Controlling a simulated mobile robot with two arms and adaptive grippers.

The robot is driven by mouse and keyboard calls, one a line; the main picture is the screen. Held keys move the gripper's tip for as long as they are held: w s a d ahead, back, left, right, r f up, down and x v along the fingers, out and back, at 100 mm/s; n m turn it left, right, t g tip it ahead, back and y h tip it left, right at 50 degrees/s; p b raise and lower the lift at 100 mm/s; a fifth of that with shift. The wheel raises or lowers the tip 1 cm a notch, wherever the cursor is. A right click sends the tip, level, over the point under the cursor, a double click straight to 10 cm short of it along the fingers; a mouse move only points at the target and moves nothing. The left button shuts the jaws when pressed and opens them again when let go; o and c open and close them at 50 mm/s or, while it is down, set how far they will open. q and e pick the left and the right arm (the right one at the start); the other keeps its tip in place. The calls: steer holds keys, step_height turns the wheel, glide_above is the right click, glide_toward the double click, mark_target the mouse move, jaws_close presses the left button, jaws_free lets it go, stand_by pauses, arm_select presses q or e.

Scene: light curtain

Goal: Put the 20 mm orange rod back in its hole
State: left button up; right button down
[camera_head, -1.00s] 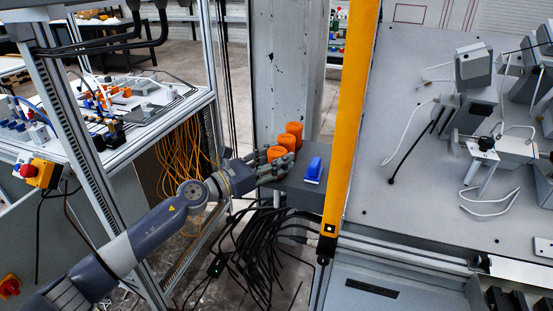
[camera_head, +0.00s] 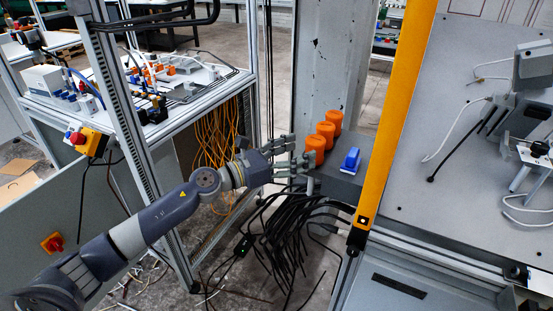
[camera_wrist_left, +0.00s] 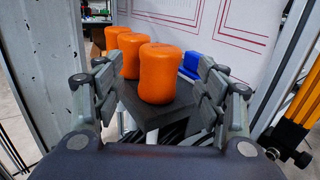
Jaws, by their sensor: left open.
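Three orange rods stand upright in a row on a dark grey block (camera_head: 343,184): the near one (camera_head: 315,151), the middle one (camera_head: 326,131) and the far one (camera_head: 335,119). I cannot tell their sizes, and their bases and any holes are hidden. My left gripper (camera_head: 303,155) is open and empty, just left of the near rod. In the left wrist view the near rod (camera_wrist_left: 160,78) stands ahead between the spread fingers (camera_wrist_left: 160,88), with a gap on both sides. My right gripper is not in view.
A blue object (camera_head: 350,159) sits on the block, right of the rods. A yellow upright post (camera_head: 397,110) stands right of it. A concrete pillar (camera_head: 322,60) rises behind. Black cables (camera_head: 290,235) hang below, and a metal frame post (camera_head: 128,130) stands behind my left arm.

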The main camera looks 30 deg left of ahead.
arm_select(q)
steer(key=v, duration=0.6)
steer(key=shift+s, duration=0.15)
steer(key=shift+a, duration=0.15)
